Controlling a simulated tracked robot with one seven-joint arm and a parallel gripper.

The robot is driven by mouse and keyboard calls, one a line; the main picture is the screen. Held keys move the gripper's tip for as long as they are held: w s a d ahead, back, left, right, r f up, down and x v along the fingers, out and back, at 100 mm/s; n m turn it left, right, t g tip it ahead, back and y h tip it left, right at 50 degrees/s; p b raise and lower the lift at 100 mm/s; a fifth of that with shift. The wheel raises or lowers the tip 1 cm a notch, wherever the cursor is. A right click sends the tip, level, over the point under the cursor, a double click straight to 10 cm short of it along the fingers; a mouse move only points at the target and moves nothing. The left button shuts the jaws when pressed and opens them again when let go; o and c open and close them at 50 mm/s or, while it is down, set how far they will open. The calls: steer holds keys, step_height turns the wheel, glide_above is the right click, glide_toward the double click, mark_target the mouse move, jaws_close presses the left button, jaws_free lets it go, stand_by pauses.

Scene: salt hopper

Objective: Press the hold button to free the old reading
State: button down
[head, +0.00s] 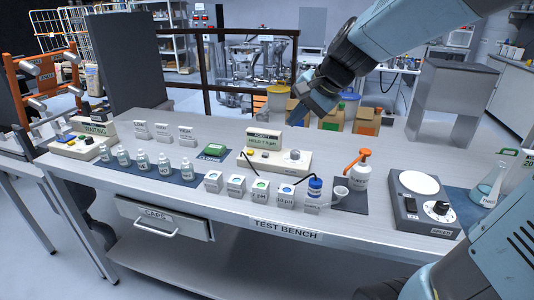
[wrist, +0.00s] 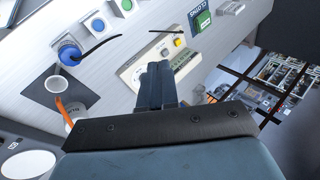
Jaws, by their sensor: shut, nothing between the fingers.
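A cream meter (head: 275,160) stands at mid-bench with an upright display (head: 264,140) marked ROBOT and a green line that seems to read HELD and a pH value. A yellow button (head: 250,152) is at its left and a grey knob (head: 294,155) at its right. The button's lettering is too small to read. My gripper (head: 294,118) is shut and empty, above and behind the meter's right part, apart from it. In the wrist view the shut fingers (wrist: 157,82) cover part of the meter (wrist: 137,68); the yellow button (wrist: 178,42) shows beyond them.
Several labelled cups (head: 237,185) stand in front of the meter, with two black cables near them.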

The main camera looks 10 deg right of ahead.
steer(key=w+a+f+m+y, duration=0.1)
steer(key=w+a+f+m, duration=0.25)
steer(key=w, duration=0.45)
steer(key=m+t, duration=0.1)
steer(key=m, duration=0.5)
glide_above(267, 155)
steer(key=shift+y, duration=0.4)
step_height(267, 155, down, 5)
steer(key=shift+d+f, duration=0.1)
steer(key=shift+s+f, duration=0.1)
steer(key=shift+f, duration=4.25)
steer(key=shift+f, duration=0.15)
steer(key=shift+f, duration=0.25)
